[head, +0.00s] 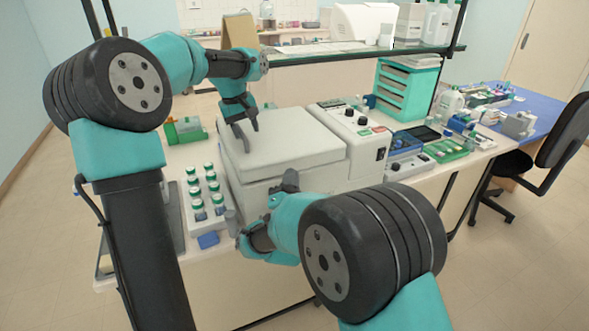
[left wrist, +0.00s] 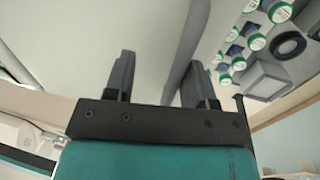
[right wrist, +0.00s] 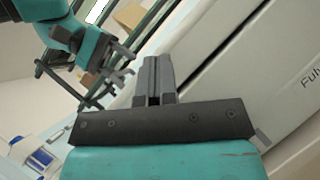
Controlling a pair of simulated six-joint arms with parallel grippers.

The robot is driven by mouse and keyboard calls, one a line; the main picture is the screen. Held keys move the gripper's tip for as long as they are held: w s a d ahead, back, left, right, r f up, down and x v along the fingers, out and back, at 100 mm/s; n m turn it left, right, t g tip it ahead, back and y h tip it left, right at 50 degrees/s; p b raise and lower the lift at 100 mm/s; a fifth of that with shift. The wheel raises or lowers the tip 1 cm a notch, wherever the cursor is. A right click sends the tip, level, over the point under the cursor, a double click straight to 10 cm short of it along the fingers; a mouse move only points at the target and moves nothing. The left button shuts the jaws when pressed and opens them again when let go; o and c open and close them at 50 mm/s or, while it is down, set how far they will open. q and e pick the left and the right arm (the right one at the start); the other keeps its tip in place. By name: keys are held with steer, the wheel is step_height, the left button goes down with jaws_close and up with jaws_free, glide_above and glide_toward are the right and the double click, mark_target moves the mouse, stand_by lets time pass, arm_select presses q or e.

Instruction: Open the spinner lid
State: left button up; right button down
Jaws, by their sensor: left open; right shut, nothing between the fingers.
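The spinner (head: 256,192) is a pale grey box in the middle of the bench. Its broad lid (head: 290,142) lies flat and looks shut. My left gripper (head: 243,135) points down over the lid's left part; in the left wrist view its fingers (left wrist: 156,75) are apart with nothing between them. Whether they touch the lid I cannot tell. My right gripper (head: 231,217) is low by the spinner's front left corner. In the right wrist view its fingers (right wrist: 154,80) are together and empty, beside a pale wall with lettering (right wrist: 270,90).
A white rack (head: 183,211) of green-capped bottles stands left of the spinner, close to my right gripper. A control panel (head: 360,122) is on the right. A green drawer stack (head: 407,93) and trays stand further right. A shelf (head: 350,54) crosses behind.

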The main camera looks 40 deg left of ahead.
mark_target(295, 154)
arm_select(q)
steer(key=shift+o, duration=1)
steer(key=shift+w+d, duration=0.55)
steer(key=shift+o, duration=1.3)
steer(key=shift+w+d, duration=0.2)
arm_select(e)
step_height(295, 154, down, 5)
steer(key=s+d, duration=0.1)
steer(key=s, duration=0.2)
steer(key=shift+d+f+n+g, duration=0.15)
steer(key=shift+d+n+g, duration=0.25)
